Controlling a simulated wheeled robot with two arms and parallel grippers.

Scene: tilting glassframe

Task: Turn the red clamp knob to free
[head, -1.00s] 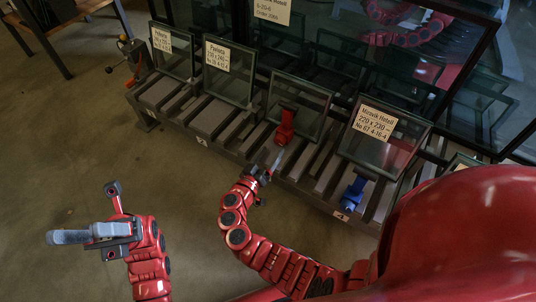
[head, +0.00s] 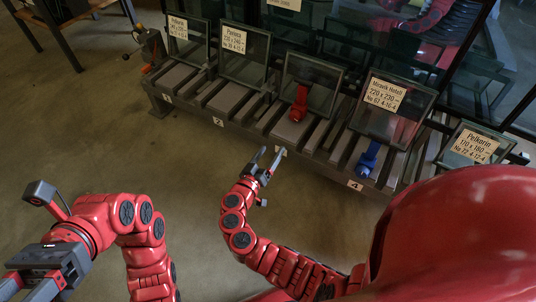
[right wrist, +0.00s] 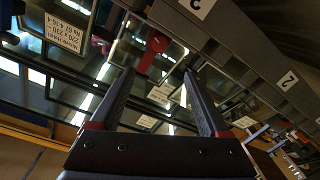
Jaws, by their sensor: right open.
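The red clamp knob (head: 299,103) stands at the foot of the third glass pane (head: 312,76) on the rack. In the right wrist view the red clamp knob (right wrist: 152,52) shows beyond the gap between my fingertips. My right gripper (head: 268,157) is open and empty, in front of the rack and short of the knob, apart from it. Its two fingers (right wrist: 159,75) stand wide apart in the right wrist view. My left gripper (head: 32,288) is at the lower left, its fingers apart and cut off by the picture edge, far from the rack.
A blue clamp (head: 368,158) stands at the fourth pane (head: 390,108). Labelled panes stand side by side along the slatted rack (head: 227,104), with larger dark glass behind. A side table (head: 52,20) is at the upper left. The floor (head: 110,135) left of the rack is clear.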

